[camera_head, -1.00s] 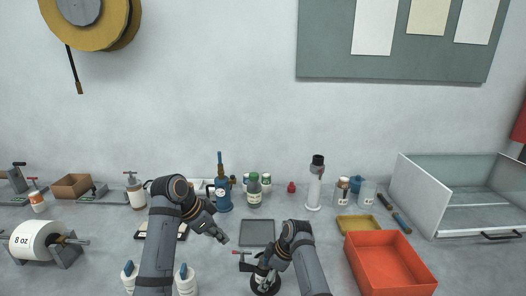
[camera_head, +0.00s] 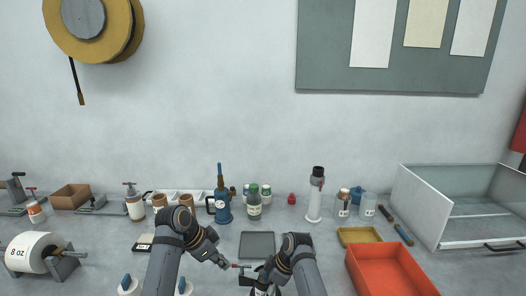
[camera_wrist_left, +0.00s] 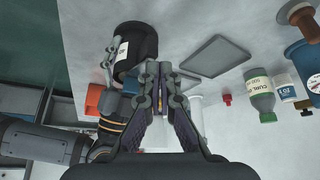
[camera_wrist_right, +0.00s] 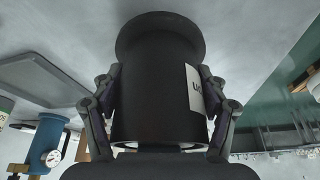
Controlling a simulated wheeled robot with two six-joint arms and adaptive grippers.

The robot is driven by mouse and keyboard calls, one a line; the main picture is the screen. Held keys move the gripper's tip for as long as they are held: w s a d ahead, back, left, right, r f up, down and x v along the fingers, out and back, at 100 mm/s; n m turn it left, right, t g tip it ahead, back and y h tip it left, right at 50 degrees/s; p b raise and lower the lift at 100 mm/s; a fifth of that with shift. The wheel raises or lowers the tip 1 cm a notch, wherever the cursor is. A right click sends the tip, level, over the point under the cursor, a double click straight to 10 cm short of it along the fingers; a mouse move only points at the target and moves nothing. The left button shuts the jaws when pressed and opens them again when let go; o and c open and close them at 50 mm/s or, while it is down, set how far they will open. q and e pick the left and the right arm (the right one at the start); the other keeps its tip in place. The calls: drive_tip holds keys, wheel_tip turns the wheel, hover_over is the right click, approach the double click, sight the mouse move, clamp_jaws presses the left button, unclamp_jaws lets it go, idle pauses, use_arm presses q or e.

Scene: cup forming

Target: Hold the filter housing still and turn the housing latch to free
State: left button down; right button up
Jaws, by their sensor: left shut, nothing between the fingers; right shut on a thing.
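The filter housing is a black cylinder with a flared end and a white label. It fills the middle of the right wrist view (camera_wrist_right: 158,85), shows in the left wrist view (camera_wrist_left: 138,45), and is mostly hidden in the head view. My right gripper (camera_wrist_right: 158,105) is shut around its sides. The latch (camera_head: 241,266) is a small dark lever with a red end, sticking out left from the housing. My left gripper (camera_head: 228,265) is shut and empty, with its tips close to the red end. Whether they touch is unclear.
A grey tray (camera_head: 257,246) lies just behind the housing. An orange bin (camera_head: 390,272) stands to the right. A row of bottles, including a green-capped one (camera_head: 254,205), and a blue device with a gauge (camera_head: 222,208) stand farther back. White bottles stand near my left arm.

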use_arm(q)
drive_tip(key=shift+d, duration=0.5)
idle(0.5)
drive_tip(key=shift+s, duration=0.1)
idle(0.3)
drive_tip(key=shift+s+d, duration=0.6)
drive_tip(key=shift+s, duration=0.35)
drive_tip(key=shift+s+d, duration=0.1)
idle(0.4)
drive_tip(key=shift+s+a, duration=0.25)
drive_tip(key=shift+s, duration=0.05)
